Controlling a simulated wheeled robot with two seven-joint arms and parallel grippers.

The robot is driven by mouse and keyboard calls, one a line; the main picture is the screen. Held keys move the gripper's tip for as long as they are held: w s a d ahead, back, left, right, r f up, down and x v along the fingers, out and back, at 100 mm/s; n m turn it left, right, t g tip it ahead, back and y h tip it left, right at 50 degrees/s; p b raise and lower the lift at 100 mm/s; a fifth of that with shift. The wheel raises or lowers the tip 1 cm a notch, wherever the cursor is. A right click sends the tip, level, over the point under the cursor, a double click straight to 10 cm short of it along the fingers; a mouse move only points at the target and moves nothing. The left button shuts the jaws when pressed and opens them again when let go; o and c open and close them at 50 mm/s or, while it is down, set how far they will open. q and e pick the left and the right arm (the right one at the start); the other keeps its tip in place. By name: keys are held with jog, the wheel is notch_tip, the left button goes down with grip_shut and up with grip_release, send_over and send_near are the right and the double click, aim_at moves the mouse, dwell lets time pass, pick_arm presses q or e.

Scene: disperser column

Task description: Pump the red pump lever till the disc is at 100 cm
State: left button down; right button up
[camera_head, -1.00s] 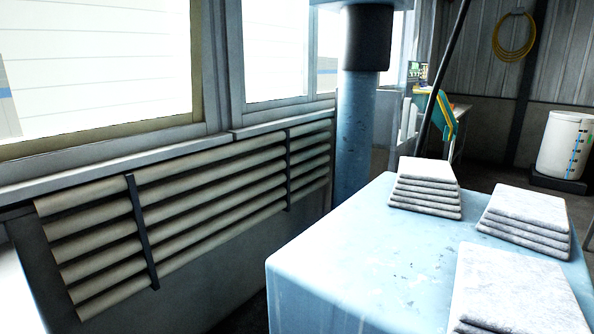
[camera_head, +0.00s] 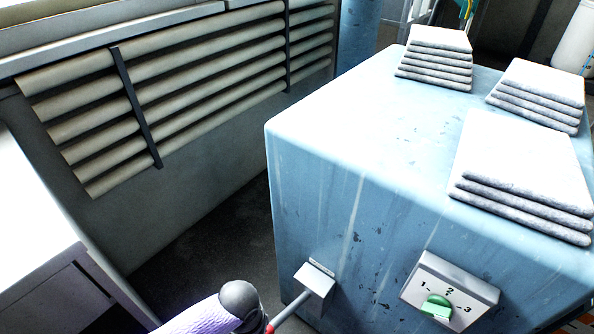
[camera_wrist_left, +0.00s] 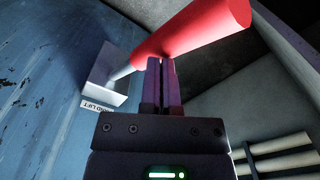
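The red pump lever (camera_wrist_left: 195,35) is a thick red handle on a grey rod, slanting up to the right from a grey bracket (camera_wrist_left: 105,75) on the blue machine in the left wrist view. In the head view, only the rod and a sliver of red show beside the bracket (camera_head: 316,282) at the bottom edge. My left gripper (camera_wrist_left: 161,62) is shut, its fingertips at the lower edge of the red handle; I cannot tell whether they touch. In the head view, my purple arm hides most of the lever. The disc and my right gripper are not in view.
The blue machine (camera_head: 330,190) carries stacks of grey slabs (camera_head: 435,60) on top. A dial (camera_head: 437,305) with a green knob is on its front. A partly visible label (camera_wrist_left: 98,106) reads "LIFT". A slatted radiator (camera_head: 200,85) lines the wall; dark floor (camera_head: 215,240) lies between.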

pick_arm(q)
notch_tip(320, 180, down, 4)
jog(key=shift+r+b, duration=0.1)
jog(key=shift+b, duration=1.05)
notch_tip(320, 180, down, 8)
jog(key=b, duration=0.6)
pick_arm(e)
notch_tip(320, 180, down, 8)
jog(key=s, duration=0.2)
pick_arm(q)
notch_tip(320, 180, up, 14)
jog(key=p, duration=1.3)
jog(key=shift+f, duration=0.25)
notch_tip(320, 180, up, 5)
jog(key=p, duration=0.4)
jog(key=shift+f+p, duration=0.2)
jog(key=shift+p, duration=0.2)
jog(key=shift+f, duration=0.15)
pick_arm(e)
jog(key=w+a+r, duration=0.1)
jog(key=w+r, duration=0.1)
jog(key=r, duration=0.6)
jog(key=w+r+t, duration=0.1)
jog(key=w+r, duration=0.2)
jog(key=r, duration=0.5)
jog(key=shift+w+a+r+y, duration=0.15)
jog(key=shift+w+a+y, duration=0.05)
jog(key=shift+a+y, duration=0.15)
